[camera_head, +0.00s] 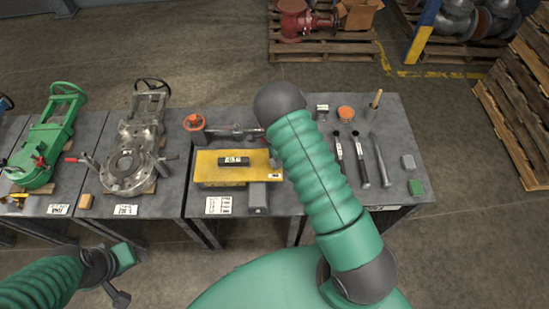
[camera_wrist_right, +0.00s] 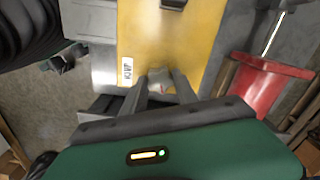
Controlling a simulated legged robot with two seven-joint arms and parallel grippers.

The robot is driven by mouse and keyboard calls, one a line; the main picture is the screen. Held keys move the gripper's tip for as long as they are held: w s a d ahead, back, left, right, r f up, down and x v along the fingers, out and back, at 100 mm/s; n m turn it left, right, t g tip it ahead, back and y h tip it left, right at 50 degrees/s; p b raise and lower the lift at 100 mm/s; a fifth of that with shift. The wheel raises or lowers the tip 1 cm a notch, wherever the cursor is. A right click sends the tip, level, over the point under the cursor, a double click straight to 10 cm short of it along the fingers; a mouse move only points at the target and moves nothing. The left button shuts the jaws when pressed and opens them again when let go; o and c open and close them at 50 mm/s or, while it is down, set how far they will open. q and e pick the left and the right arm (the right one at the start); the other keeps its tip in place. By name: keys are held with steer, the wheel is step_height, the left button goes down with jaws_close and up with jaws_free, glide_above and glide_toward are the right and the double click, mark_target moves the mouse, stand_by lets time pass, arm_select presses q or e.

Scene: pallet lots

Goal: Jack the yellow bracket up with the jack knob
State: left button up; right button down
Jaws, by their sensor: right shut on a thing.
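The yellow bracket (camera_head: 215,173) lies on the middle table in the head view, with a dark labelled block (camera_head: 235,161) on top. It fills the upper middle of the wrist view (camera_wrist_right: 150,38). My right gripper (camera_wrist_right: 162,80) is shut on a small pale grey knob (camera_wrist_right: 158,76), which I take as the jack knob, at the bracket's edge. The fingers hide much of the knob. In the head view my right arm covers the bracket's right end, and the right gripper is hidden. My left gripper (camera_head: 119,290) hangs low at the left, off the table; its finger opening is unclear.
A grey block (camera_head: 258,198) stands at the bracket's front edge. Valve bodies (camera_head: 125,165) fill the left tables.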

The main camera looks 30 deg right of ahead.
steer(key=m+p, duration=0.1)
steer(key=m, duration=0.5)
steer(key=shift+s+a+f, duration=0.1)
steer(key=shift+s, duration=0.05)
steer(key=m, duration=0.5)
steer(key=shift+m, duration=0.4)
steer(key=c, duration=1.4)
jaws_free()
steer(key=o, duration=0.4)
steer(key=shift+o, duration=0.2)
steer(key=shift+p, duration=0.3)
step_height(320, 180, up, 17)
steer(key=shift+d+f, duration=0.15)
steer(key=shift+d, duration=0.1)
